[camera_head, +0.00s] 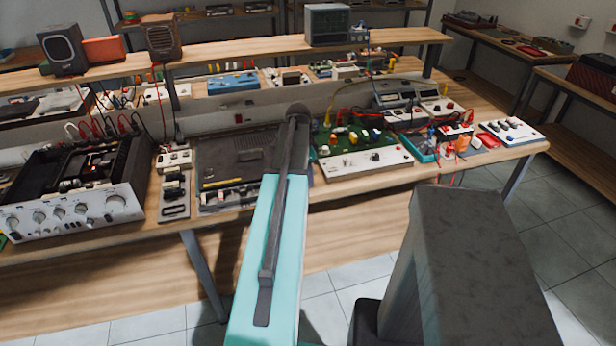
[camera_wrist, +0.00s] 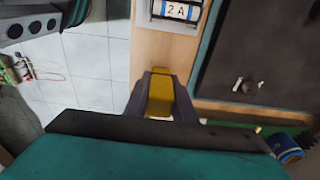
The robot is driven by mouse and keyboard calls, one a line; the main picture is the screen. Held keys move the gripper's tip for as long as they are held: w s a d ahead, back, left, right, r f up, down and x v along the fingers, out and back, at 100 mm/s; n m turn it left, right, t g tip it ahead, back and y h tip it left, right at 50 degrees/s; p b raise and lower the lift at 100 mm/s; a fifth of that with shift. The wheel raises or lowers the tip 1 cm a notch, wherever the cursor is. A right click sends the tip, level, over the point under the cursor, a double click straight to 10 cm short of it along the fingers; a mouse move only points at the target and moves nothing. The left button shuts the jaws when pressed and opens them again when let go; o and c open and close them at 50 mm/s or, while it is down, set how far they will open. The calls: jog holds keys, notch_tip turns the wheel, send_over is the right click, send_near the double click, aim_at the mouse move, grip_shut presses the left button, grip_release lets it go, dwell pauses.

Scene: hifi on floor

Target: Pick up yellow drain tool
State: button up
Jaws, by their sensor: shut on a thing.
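In the wrist view my gripper (camera_wrist: 160,80) has its two dark fingers closed on the sides of a yellow tool (camera_wrist: 160,98). Only a short yellow length shows between the fingers. The rest of it is hidden by the fingers and my wrist. Pale wood of the bench (camera_wrist: 158,40) lies beyond the fingertips. I cannot tell whether the tool still touches it. In the head view my own arm hides the gripper and the held tool.
Beside the gripper in the wrist view are a device marked "2 A" (camera_wrist: 178,10) and a dark panel with a teal edge (camera_wrist: 262,50). In the head view a silver-fronted amplifier (camera_head: 75,210) and a green circuit board (camera_head: 350,138) crowd the bench. Tiled floor (camera_head: 350,272) lies in front.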

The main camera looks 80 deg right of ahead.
jog(key=shift+r+b, duration=0.45)
jog(key=shift+r, duration=0.8)
jog(key=shift+w+a+r, duration=0.1)
jog(key=shift+a+r, duration=0.05)
jog(key=shift+a, duration=0.2)
jog(key=w+a+b, duration=0.1)
jog(key=w+a, duration=0.1)
jog(key=a, duration=0.5)
jog(key=w+a+r+b, duration=0.1)
jog(key=w+a+b, duration=0.1)
jog(key=a, duration=0.5)
jog(key=shift+w+a+r, duration=0.25)
jog(key=shift+w, duration=0.3)
jog(key=shift+w, duration=0.1)
